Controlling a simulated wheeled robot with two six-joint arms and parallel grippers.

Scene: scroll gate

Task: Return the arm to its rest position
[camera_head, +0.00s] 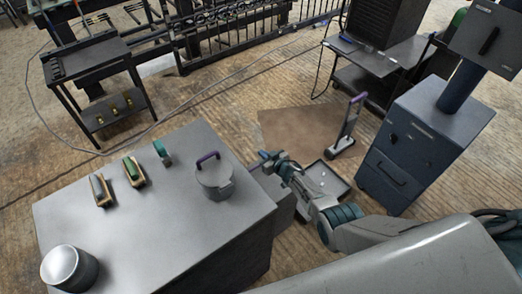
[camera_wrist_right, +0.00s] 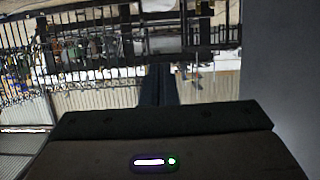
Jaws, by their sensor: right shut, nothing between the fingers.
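My right arm comes in from the lower right in the head view. My right gripper (camera_head: 262,163) is just beyond the right edge of the grey table (camera_head: 150,235), beside the grey lidded canister with a purple handle (camera_head: 214,180) and apart from it. In the right wrist view the dark fingers (camera_wrist_right: 158,84) are together with nothing between them. My left gripper is not in view.
Several small blocks in wooden holders (camera_head: 134,172) and a metal pot (camera_head: 70,268) stand on the table. A floor tray (camera_head: 341,183), an upright purple-topped tool (camera_head: 346,126) and a blue cabinet (camera_head: 425,145) are near the arm.

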